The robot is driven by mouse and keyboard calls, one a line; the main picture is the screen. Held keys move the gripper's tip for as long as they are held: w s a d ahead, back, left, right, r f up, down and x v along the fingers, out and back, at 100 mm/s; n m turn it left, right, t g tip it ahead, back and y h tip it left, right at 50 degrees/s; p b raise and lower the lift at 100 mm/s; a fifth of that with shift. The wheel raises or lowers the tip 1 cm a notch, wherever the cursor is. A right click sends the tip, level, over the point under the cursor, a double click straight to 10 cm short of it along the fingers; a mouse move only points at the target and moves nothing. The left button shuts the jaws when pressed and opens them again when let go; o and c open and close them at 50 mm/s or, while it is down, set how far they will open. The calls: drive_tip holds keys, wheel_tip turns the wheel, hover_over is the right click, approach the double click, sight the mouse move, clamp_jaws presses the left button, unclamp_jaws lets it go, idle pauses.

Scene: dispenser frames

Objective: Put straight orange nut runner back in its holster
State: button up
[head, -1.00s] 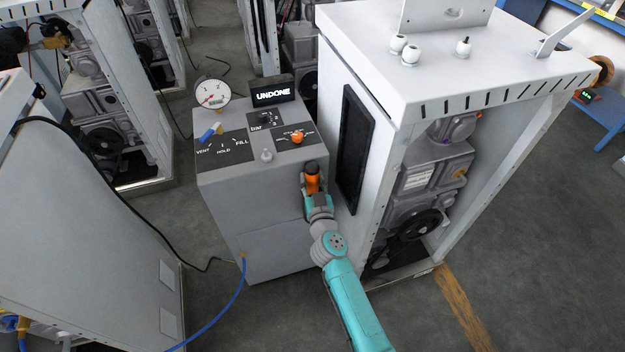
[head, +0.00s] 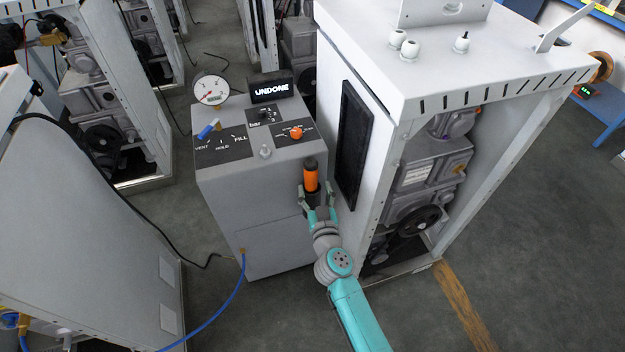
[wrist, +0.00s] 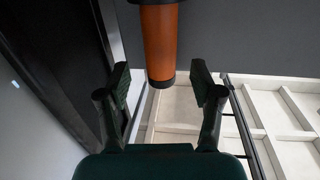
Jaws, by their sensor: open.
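The orange nut runner (head: 311,179), straight with dark ends, stands upright against the front of the grey cabinet, near its upper right edge. In the wrist view the orange body (wrist: 160,45) hangs ahead, with a black collar at the top and a black lower end. My gripper (head: 317,190) is open just in front of it. In the wrist view the open fingers (wrist: 160,72) are spread left and right of its lower end, with a gap on both sides. A separate holster cannot be made out clearly; the dark collar at the top may be part of it.
The grey cabinet (head: 265,215) carries a gauge (head: 211,90), knobs and an "UNDONE" display (head: 271,90). A white rack (head: 365,130) with a black panel stands close on the right. A blue hose (head: 238,300) runs from the cabinet's lower left.

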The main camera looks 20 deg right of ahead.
drive_tip(key=s, duration=0.6)
drive_tip(key=shift+s+a, duration=0.2)
drive_tip(key=shift+a, duration=0.25)
drive_tip(key=s+d, duration=0.2)
drive_tip(key=s, duration=0.9)
drive_tip(key=s+d, duration=0.2)
drive_tip(key=s, duration=0.8)
drive_tip(key=s+a+r+g+y, duration=0.1)
drive_tip(key=s+r, duration=0.3)
drive_tip(key=s, duration=0.6)
drive_tip(key=s+a+r+n+g+y, duration=0.1)
drive_tip(key=s+r+g, duration=0.1)
drive_tip(key=s, duration=0.8)
drive_tip(key=shift+s+a+r, duration=0.15)
drive_tip(key=shift+s+r, duration=0.25)
drive_tip(key=shift+r, duration=0.5)
